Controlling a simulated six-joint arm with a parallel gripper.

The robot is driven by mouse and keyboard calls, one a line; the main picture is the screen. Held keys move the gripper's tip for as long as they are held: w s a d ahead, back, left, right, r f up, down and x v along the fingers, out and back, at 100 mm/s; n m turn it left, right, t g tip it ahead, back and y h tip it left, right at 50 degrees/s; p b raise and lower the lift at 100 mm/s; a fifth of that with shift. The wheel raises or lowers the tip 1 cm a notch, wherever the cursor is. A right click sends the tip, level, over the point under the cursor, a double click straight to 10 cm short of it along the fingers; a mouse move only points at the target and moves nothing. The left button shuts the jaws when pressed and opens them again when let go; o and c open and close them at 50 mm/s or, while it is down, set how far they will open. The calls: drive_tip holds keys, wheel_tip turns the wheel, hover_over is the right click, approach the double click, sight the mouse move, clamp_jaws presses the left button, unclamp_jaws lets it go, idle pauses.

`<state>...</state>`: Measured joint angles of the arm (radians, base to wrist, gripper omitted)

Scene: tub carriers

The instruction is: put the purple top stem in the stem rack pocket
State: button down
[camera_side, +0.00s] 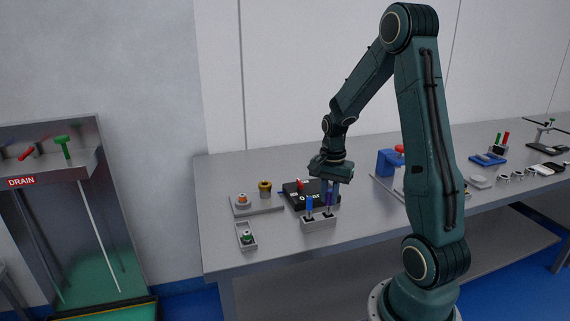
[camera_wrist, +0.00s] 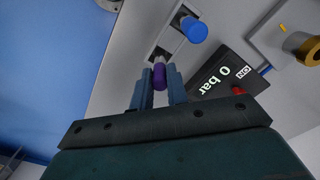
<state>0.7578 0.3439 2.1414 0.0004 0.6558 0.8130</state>
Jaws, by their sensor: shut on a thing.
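The purple top stem (camera_wrist: 159,76) is between the two fingers of my gripper (camera_wrist: 158,86) in the wrist view, its lower end pointing at the rack. In the side view my gripper (camera_side: 329,187) points down over the stem rack, with the purple stem (camera_side: 329,203) under it. The stem rack (camera_side: 318,220) is a small grey block near the table's front edge. A blue top stem (camera_side: 309,205) stands upright in its left pocket. The purple stem is over or in the right pocket; I cannot tell how deep.
A black box reading "0 bar" (camera_side: 302,193) with a red knob lies just behind the rack. A grey plate (camera_side: 257,205) with fittings and a small tray (camera_side: 246,237) are to the left. A blue fixture (camera_side: 388,162) stands to the right.

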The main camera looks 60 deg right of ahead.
drive_tip(key=shift+f, duration=0.15)
drive_tip(key=c, duration=1.4)
unclamp_jaws()
drive_tip(key=shift+r, duration=0.2)
wheel_tip(320, 180, up, 12)
drive_tip(key=shift+a, duration=0.1)
